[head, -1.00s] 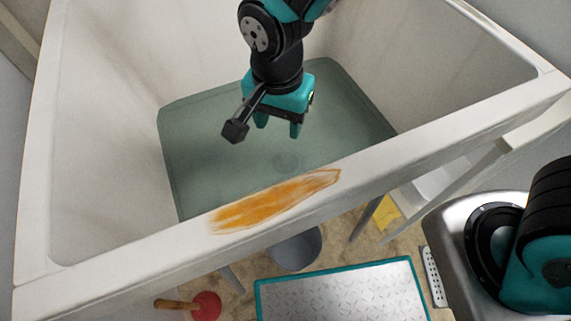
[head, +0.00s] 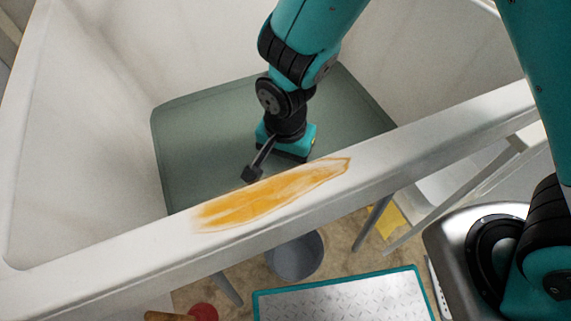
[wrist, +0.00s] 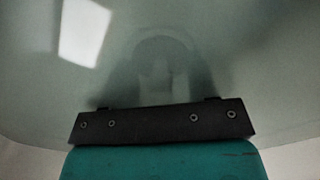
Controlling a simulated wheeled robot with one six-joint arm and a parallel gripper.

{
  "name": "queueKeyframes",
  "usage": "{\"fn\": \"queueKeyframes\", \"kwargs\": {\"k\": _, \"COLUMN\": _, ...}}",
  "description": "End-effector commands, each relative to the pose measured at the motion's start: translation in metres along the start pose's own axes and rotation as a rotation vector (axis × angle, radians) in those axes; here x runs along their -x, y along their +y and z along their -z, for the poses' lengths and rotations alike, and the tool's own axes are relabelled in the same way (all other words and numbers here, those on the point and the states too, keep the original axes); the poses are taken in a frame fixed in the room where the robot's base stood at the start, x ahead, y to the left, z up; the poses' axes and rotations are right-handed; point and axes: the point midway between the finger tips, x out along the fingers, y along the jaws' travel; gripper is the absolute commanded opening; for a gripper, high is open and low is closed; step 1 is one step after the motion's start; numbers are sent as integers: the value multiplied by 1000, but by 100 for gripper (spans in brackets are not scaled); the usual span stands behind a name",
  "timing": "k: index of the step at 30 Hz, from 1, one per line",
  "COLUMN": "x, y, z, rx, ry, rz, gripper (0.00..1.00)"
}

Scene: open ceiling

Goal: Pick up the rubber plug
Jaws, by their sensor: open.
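My gripper (head: 288,150) is low inside the white sink (head: 75,130), down at the grey-green water (head: 205,130). Its fingertips are hidden behind the sink's front rim in the head view. In the wrist view the dark bar of my gripper (wrist: 162,118) crosses the lower part, and its fingers are too dim to make out. A faint round shape (wrist: 165,48) shows under the murky water just beyond the bar, which may be the rubber plug. In the head view my arm and the rim hide that spot. My gripper is open, and nothing shows held in it.
The sink's front rim (head: 430,136) bears an orange stain (head: 270,195) and runs close in front of my gripper. Below it are a grey bucket (head: 295,258), a teal-edged metal plate (head: 345,300) and a red plunger (head: 203,312). Water to the left is clear.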

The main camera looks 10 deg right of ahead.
Motion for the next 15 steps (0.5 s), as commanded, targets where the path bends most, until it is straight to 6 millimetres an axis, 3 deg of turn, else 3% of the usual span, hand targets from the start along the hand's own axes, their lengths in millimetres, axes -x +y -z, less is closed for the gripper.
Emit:
{"fn": "queueKeyframes", "kwargs": {"k": 3, "x": 1, "y": 0, "z": 0, "rx": 0, "ry": 0, "rz": 1, "gripper": 52}}
{"fn": "queueKeyframes", "kwargs": {"k": 4, "x": 1, "y": 0, "z": 0, "rx": 0, "ry": 0, "rz": 1, "gripper": 48}}
{"fn": "queueKeyframes", "kwargs": {"k": 10, "x": 1, "y": 0, "z": 0, "rx": 0, "ry": 0, "rz": 1, "gripper": 2}}
{"fn": "queueKeyframes", "kwargs": {"k": 15, "x": 1, "y": 0, "z": 0, "rx": 0, "ry": 0, "rz": 1, "gripper": 0}}
